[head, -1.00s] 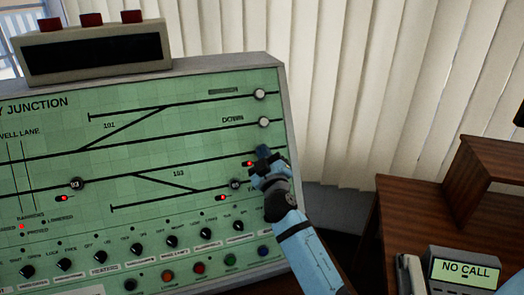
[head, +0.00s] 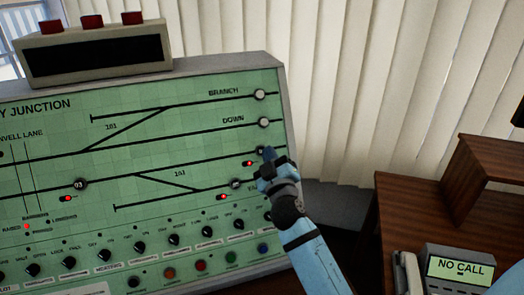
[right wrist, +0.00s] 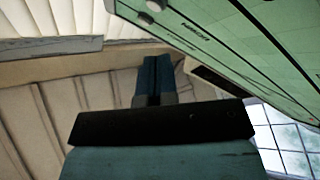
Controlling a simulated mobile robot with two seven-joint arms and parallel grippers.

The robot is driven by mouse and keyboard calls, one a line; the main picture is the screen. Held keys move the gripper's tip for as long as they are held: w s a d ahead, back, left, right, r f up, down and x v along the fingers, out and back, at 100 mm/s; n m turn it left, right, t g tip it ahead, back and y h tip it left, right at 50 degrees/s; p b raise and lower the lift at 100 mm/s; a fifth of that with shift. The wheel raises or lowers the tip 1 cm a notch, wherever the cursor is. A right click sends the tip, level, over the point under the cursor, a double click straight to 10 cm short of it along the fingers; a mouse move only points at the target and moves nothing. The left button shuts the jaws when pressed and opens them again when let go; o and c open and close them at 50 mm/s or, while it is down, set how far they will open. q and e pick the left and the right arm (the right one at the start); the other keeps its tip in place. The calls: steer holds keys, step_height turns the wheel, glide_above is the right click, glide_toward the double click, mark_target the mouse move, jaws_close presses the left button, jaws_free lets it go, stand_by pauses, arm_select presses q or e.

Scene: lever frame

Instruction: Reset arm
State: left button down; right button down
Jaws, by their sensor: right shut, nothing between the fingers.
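My right arm comes up from the lower right in the head view. Its gripper (head: 267,154) is in front of the right part of the green signalling panel (head: 130,128), by the end of a black track line. In the right wrist view the two blue fingers (right wrist: 152,72) lie together with nothing between them. The green panel (right wrist: 255,50) runs along the upper right of that view, apart from the fingers in the picture. Whether a fingertip touches the panel, I cannot tell. The gripper covers part of the panel's right edge. My left gripper is not in view.
A row of black knobs (head: 140,247) and coloured buttons (head: 200,265) lines the panel's lower part. A dark display box (head: 95,50) with red tops stands on the panel. At right are a wooden desk (head: 425,190) and a "NO CALL" phone unit (head: 460,268). Pale blinds hang behind.

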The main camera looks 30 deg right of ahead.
stand_by(0.3)
steer(key=s+a+f+g+y+p, duration=0.2)
steer(key=s+a+f+y, duration=0.15)
steer(key=f, duration=0.45)
steer(key=s+a+f+g+y+p, duration=0.25)
steer(key=s+a+f, duration=0.2)
steer(key=f, duration=0.25)
steer(key=s+a+f+g+y+p, duration=0.1)
steer(key=s+a+f+g+y, duration=0.1)
steer(key=s+a+f, duration=0.2)
steer(key=s+a+f+g+y+p, duration=0.2)
steer(key=s+a+f, duration=0.2)
steer(key=s+f, duration=0.4)
steer(key=s, duration=0.5)
steer(key=shift+s+m+g+y, duration=0.15)
steer(key=shift+m+g+y, duration=0.15)
steer(key=shift+m+g, duration=0.1)
steer(key=shift+r, duration=0.1)
